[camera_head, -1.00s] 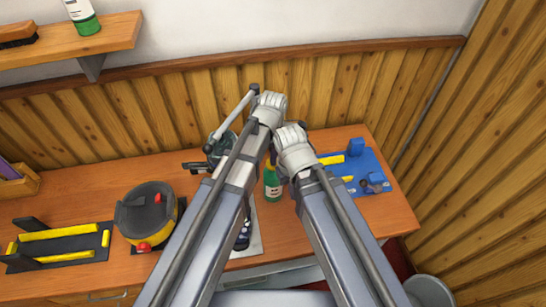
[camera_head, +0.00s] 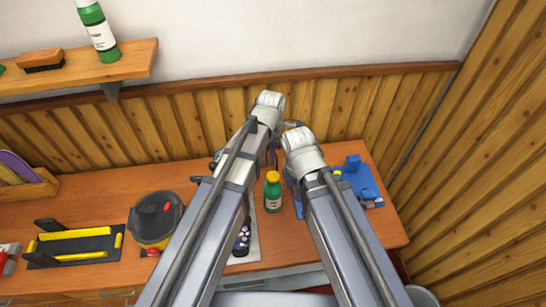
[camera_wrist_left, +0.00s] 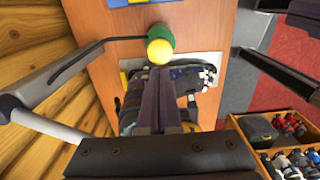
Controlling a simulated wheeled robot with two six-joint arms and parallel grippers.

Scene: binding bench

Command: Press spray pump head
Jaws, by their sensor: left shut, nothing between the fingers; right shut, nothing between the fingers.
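A green bottle with a yellow top (camera_head: 273,192) stands upright on the bench, between my two arms in the head view. In the left wrist view its yellow top (camera_wrist_left: 160,48) shows from above, with green around it. No separate nozzle can be made out. My left gripper (camera_wrist_left: 168,75) is shut and empty, its two dark fingers pressed together. In that view its tips lie just below the yellow top; I cannot tell the height gap. In the head view my left arm hides most of that gripper. My right gripper is hidden behind my right forearm.
A blue mat with blue parts (camera_head: 368,192) lies right of the bottle. A dark spotted item (camera_head: 242,240) lies on a pale sheet nearer me. A round dark-topped pot (camera_head: 155,220) and a black-and-yellow holder (camera_head: 75,248) stand at left. The wall is close behind.

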